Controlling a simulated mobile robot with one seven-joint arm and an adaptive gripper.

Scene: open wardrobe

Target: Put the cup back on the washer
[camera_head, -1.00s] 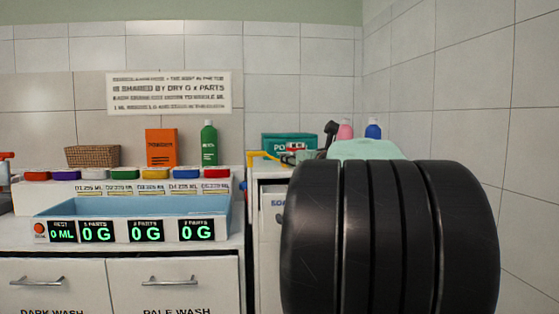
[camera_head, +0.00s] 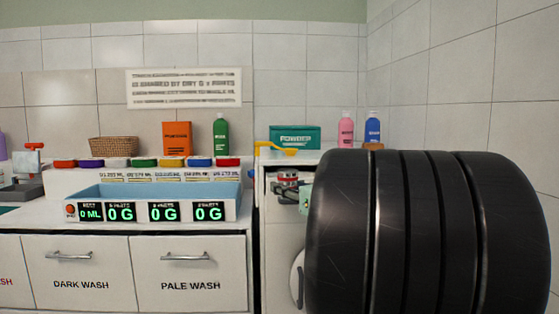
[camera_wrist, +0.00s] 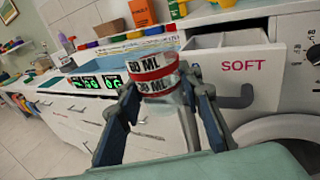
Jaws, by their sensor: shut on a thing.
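The cup (camera_wrist: 158,84), clear with red and white bands marked ML, is between the fingers of my gripper (camera_wrist: 160,108) in the wrist view. The fingers are shut on it and hold it in the air. In the head view the cup (camera_head: 287,179) shows small and partly hidden, in front of the washer's upper front. The white washer (camera_head: 277,235) stands right of the counter; my arm hides much of it. Its drawer marked SOFT (camera_wrist: 243,66) is pulled out, behind and right of the cup in the wrist view.
On the washer top are a yellow scoop (camera_head: 284,148), a green powder box (camera_head: 294,137), a pink bottle (camera_head: 346,130) and a blue bottle (camera_head: 373,129). Left of it, the counter bears a blue tray (camera_head: 155,195) with displays, several coloured lids, an orange box (camera_head: 177,138) and a green bottle (camera_head: 220,137).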

